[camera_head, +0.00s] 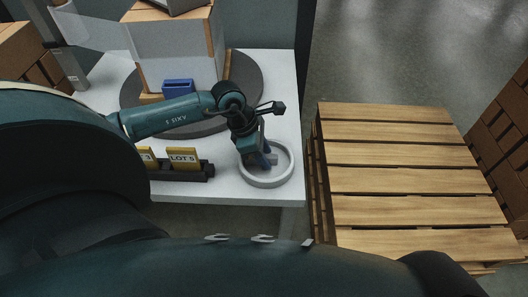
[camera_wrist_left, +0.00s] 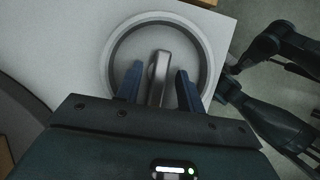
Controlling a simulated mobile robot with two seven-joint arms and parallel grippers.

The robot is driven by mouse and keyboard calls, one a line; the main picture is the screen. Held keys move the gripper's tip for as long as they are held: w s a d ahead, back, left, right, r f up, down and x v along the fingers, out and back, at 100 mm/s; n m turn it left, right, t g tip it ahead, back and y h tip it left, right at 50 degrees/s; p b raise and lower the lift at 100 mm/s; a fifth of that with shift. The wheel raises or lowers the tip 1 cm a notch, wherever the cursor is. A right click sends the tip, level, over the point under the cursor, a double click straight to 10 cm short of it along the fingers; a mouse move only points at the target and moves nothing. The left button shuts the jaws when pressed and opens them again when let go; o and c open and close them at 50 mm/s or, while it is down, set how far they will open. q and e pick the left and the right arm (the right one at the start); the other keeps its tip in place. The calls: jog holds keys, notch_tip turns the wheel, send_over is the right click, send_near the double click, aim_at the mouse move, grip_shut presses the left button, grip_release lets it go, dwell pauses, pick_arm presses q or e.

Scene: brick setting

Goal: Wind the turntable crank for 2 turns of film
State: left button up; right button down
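The crank is a pale grey ring (camera_head: 288,165) at the near right corner of the white table. In the left wrist view the ring (camera_wrist_left: 205,70) has a grey handle bar (camera_wrist_left: 158,78) standing inside it. My left gripper (camera_head: 262,160) is at the crank, pointing down. In the wrist view its blue fingers (camera_wrist_left: 159,86) are apart, one on each side of the bar, with small gaps showing. The dark turntable (camera_head: 248,82) carries a carton load (camera_head: 180,50) partly covered by pale film. A translucent film sheet (camera_head: 90,28) runs from a post to the load.
The white table (camera_head: 240,190) has a dark rack with yellow lot cards (camera_head: 184,158) left of the crank. A blue block (camera_head: 178,88) is by the load. A wooden pallet (camera_head: 400,180) stands to the right; brown cartons (camera_head: 505,120) are beyond it.

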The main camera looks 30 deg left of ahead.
pick_arm(q)
jog(key=v, duration=1.3)
jog(key=shift+d+r, duration=0.1)
jog(key=shift+r, duration=0.05)
